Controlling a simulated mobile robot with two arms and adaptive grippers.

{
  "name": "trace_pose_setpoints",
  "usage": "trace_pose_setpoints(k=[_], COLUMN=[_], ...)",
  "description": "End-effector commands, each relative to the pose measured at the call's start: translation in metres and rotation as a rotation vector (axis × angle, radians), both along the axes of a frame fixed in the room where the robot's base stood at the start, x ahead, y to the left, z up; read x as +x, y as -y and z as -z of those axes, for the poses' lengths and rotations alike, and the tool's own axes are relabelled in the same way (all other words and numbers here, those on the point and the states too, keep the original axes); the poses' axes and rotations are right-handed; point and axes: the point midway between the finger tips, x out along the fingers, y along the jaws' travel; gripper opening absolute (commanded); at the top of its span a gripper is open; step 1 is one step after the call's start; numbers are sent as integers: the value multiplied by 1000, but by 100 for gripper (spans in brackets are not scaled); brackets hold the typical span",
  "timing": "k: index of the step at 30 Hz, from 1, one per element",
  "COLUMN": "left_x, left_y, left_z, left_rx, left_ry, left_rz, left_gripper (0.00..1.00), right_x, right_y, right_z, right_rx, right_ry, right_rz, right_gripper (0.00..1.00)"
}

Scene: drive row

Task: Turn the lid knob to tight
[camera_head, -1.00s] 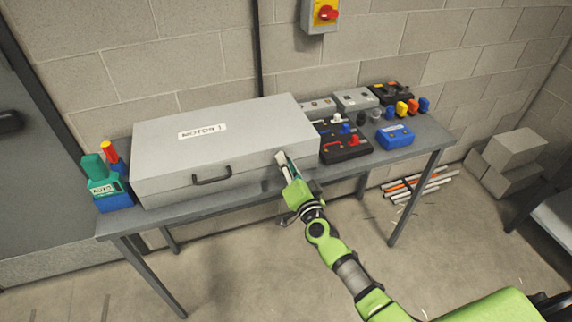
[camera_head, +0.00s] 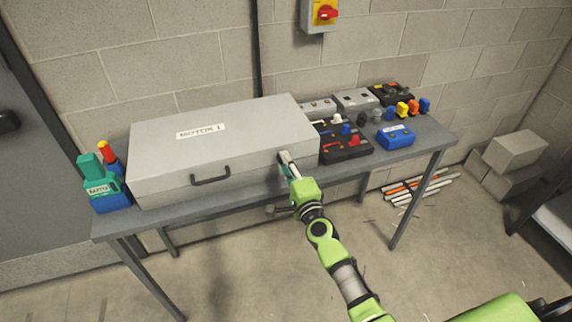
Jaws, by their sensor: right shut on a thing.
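A large grey box with a closed lid (camera_head: 220,150), labelled as a motor, lies on the grey table. A dark handle (camera_head: 211,177) is on its front face. My right gripper (camera_head: 286,160) is at the right end of the box's front face, shut on the lid knob there. The knob itself is hidden by the fingers, so its angle cannot be told. My left gripper is not in view.
A green and blue tool (camera_head: 101,184) stands left of the box. Right of it are a black switch panel (camera_head: 345,147), a blue box (camera_head: 395,136) and several coloured knobs. A red and yellow switch (camera_head: 326,13) is on the wall. Rods (camera_head: 414,187) lie on the floor.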

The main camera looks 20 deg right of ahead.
Motion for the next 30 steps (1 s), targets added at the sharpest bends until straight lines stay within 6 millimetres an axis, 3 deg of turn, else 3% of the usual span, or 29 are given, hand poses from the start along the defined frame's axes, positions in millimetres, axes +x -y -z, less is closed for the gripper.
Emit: trace_pose_setpoints(k=[17, 18, 20, 30], left_x=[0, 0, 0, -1], left_y=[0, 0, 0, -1], left_z=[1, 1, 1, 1], left_rx=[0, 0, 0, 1], left_ry=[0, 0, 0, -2], left_rz=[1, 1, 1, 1], left_gripper=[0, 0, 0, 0], right_x=[0, 0, 0, -1], right_y=[0, 0, 0, 0], right_z=[1, 1, 1, 1], right_rx=[36, 36, 36, 35], right_ry=[-3, -3, -3, -2], right_rz=[0, 0, 0, 0], right_gripper=[0, 22, 37, 37])
